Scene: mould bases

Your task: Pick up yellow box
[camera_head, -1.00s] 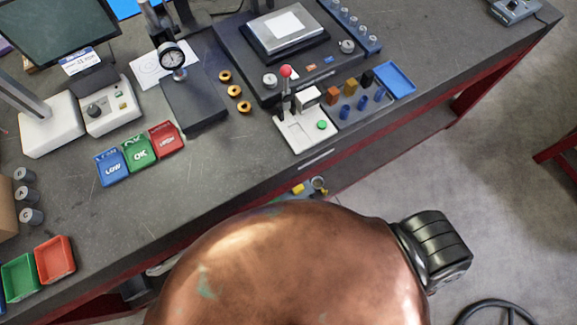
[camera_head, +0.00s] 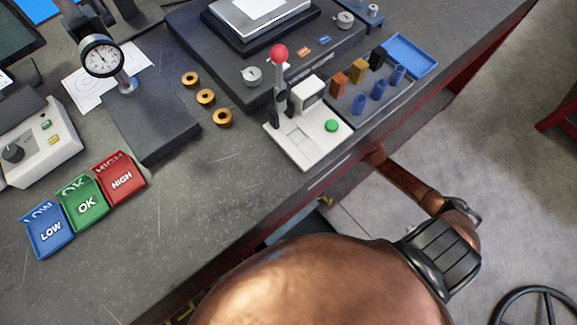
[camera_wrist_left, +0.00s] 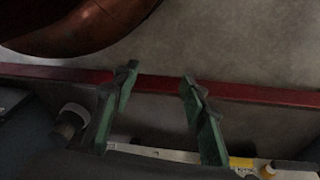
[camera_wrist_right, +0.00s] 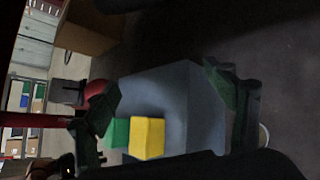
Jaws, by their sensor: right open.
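In the head view, a small yellow block (camera_head: 357,70) stands on the bench between an orange block (camera_head: 339,85) and a black block (camera_head: 377,58). The right wrist view shows a yellow box (camera_wrist_right: 147,138) beside a green box (camera_wrist_right: 117,132), in front of a blue-grey surface. I cannot tell whether it is the same yellow object. My right gripper (camera_wrist_right: 172,105) is open, its fingers either side of the yellow box in the picture, with nothing held. My left gripper (camera_wrist_left: 158,105) is open and empty near the red bench rail (camera_wrist_left: 240,90). Neither gripper shows in the head view.
Several blue pegs (camera_head: 378,89) and a blue tray (camera_head: 410,55) are close by. A dial gauge (camera_head: 102,56) and labelled bins (camera_head: 86,205) stand left.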

